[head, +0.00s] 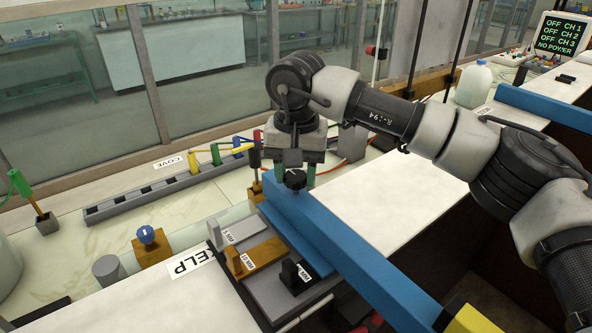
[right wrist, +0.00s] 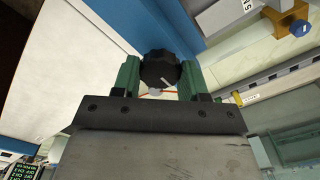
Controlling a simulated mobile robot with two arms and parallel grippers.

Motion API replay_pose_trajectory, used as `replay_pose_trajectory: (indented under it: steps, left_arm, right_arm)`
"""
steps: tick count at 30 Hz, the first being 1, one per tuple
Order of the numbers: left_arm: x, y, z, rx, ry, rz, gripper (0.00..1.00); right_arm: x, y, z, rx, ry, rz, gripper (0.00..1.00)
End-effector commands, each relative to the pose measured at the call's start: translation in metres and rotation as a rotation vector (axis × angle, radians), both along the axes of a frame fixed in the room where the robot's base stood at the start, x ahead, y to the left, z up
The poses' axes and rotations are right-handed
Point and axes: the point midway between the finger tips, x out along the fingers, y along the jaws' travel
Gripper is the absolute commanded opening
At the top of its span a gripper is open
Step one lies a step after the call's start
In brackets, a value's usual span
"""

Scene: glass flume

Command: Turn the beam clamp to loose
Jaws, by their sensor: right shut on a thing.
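The beam clamp is a black ribbed knob (head: 295,179) on the far end of a blue beam (head: 345,243). In the right wrist view the knob (right wrist: 159,69) sits between two green fingers and carries a short white mark on its face. My right gripper (head: 292,168) comes down over the knob from above and is shut on it. In the right wrist view the gripper (right wrist: 160,78) has a finger on each side of the knob. Any writing beside the knob is hidden. My left gripper is not in view.
Grey and orange sliders (head: 262,254) lie left of the beam, near a blue knob (head: 146,234) on an orange block. A grey strip (head: 150,198) with coloured plugs runs behind. A white jug (head: 473,85) and a screen reading NO POWER (head: 562,32) stand back right.

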Motion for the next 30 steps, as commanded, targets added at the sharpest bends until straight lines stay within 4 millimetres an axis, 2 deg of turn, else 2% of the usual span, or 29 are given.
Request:
replay_pose_trajectory:
  steps: [5,6,11,19,22,26,30]
  left_arm:
    - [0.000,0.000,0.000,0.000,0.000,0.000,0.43]
    - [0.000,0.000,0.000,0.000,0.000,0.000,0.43]
    - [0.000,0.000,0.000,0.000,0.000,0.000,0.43]
    - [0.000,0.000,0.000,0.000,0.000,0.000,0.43]
    - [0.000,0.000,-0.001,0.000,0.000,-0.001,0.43]
    - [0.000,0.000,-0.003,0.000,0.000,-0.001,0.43]
    - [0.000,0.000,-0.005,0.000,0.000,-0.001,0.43]
  right_arm:
    - [0.000,0.000,0.002,0.003,-0.003,0.001,0.19]
    - [0.000,0.000,0.002,0.003,-0.003,0.001,0.46]
    - [0.000,0.000,0.001,0.002,-0.002,0.000,0.69]
    - [0.000,0.000,0.001,0.000,-0.001,0.000,0.69]
    - [0.000,0.000,0.008,0.001,-0.002,-0.001,0.69]
    - [0.000,0.000,0.028,0.001,-0.005,0.000,0.69]
    - [0.000,0.000,0.058,0.002,-0.005,-0.001,0.69]
